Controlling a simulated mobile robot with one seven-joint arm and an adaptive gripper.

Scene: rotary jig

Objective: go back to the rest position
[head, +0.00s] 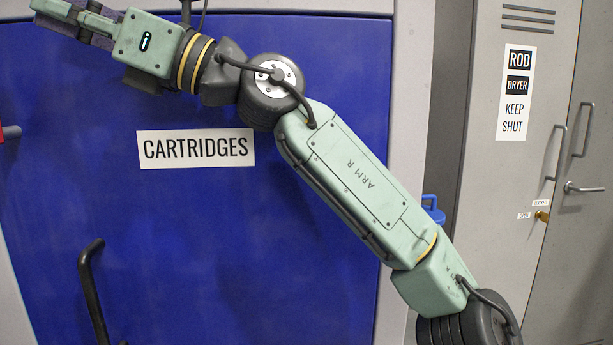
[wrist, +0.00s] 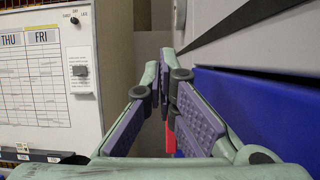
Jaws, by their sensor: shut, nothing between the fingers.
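My gripper (head: 72,18) is at the upper left of the head view, at the end of my green arm, which reaches up and left in front of a blue door. In the wrist view my gripper (wrist: 166,95) shows its two purple-padded fingers converging at the tips. It is shut and holds nothing. No object is touching it that I can see.
The blue door (head: 180,240) has a CARTRIDGES label (head: 196,148) and a black handle (head: 94,290). A grey rod dryer cabinet (head: 500,190) stands at the right. The wrist view shows a whiteboard calendar (wrist: 45,75) and a red part (wrist: 170,138) beyond the fingers.

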